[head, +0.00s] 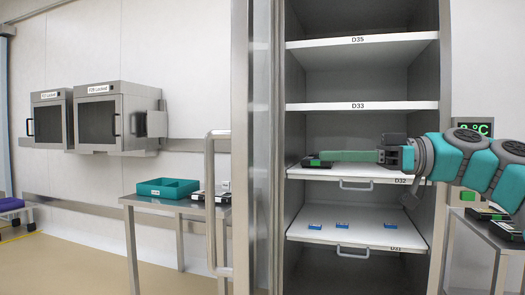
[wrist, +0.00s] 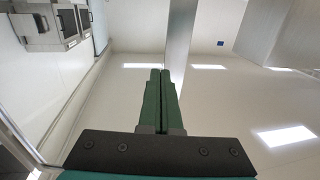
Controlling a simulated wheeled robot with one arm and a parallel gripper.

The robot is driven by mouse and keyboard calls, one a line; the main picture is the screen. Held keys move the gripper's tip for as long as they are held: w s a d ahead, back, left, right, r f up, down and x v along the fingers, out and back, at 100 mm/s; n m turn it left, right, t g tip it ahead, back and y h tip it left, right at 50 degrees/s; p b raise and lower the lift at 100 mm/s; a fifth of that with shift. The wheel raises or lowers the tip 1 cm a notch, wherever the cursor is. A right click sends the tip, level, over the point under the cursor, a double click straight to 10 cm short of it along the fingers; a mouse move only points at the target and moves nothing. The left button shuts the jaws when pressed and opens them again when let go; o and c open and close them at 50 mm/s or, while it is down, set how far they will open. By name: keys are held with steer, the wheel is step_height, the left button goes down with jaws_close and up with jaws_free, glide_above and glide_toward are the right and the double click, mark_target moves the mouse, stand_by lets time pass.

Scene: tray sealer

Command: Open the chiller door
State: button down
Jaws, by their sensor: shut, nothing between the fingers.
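The chiller (head: 362,82) stands open in the head view, its shelves in plain sight. Its door (head: 240,100) appears swung out to the left and is seen nearly edge-on. The long bar handle (head: 210,200) sticks out on the door's left side. My gripper (head: 324,157) points left in front of the chiller opening, near the D32 shelf (head: 345,172), to the right of the door and apart from the handle. Its green fingers are shut together and empty, as the wrist view also shows (wrist: 160,72).
A dark device (head: 314,163) lies on the D32 shelf behind my fingertips. The pull-out D31 shelf (head: 350,235) holds small blue items. A table with a teal tray (head: 145,190) stands left of the door. Two wall lockers (head: 100,118) hang further left.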

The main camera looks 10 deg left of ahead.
steer(key=s+a, duration=0.1)
steer(key=a, duration=1.3)
steer(key=shift+p, duration=0.3)
steer(key=w+a+m+t+h+b, duration=0.1)
steer(key=a+m+t, duration=0.4)
steer(key=a, duration=2.3)
steer(key=w+t, duration=0.1)
steer(key=t, duration=0.3)
steer(key=shift+w+a+m+h, duration=0.3)
steer(key=shift+w+a, duration=0.1)
steer(key=shift+b, duration=0.3)
